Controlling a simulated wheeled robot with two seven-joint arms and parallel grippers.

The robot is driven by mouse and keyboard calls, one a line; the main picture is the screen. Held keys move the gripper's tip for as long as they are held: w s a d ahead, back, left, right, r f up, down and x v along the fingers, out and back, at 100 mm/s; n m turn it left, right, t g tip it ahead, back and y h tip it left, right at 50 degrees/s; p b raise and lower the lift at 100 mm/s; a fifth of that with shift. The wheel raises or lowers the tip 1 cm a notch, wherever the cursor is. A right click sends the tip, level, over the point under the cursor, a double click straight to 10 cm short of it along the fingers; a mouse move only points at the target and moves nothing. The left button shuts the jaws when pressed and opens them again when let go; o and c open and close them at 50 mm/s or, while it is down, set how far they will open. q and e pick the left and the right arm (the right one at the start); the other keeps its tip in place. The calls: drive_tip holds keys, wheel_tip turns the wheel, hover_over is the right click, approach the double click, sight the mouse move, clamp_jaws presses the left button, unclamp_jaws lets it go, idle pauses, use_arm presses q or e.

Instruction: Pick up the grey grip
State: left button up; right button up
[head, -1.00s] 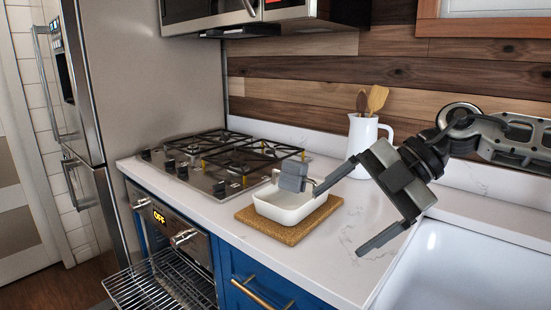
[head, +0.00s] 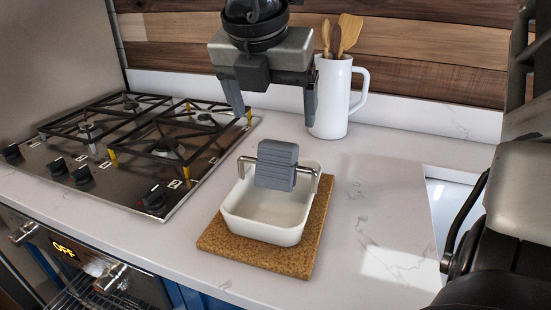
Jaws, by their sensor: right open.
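The grey grip (head: 276,165) is a ribbed grey block on a thin metal bar. The bar spans the white dish (head: 262,233) near the dish's back, and the grip sits at its middle, above the dish's inside. The dish stands on a brown cork mat (head: 312,248) on the counter. My right gripper (head: 274,115) is at the top centre, fingers pointing down and spread apart, with nothing between them. In the picture it is above the grip and clear of it. My left gripper is not in view.
A white jug (head: 332,100) with wooden utensils stands behind the mat, close to my right gripper's right finger in the picture. A gas hob (head: 130,150) with black grates lies to the left. A white sink (head: 454,192) is at the right. The counter right of the mat is clear.

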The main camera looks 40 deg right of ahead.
sight(277, 144)
drive_tip(key=shift+p+x, duration=0.75)
drive_tip(key=shift+x, duration=3.2)
drive_tip(key=shift+a, duration=0.15)
drive_tip(key=c, duration=1.1)
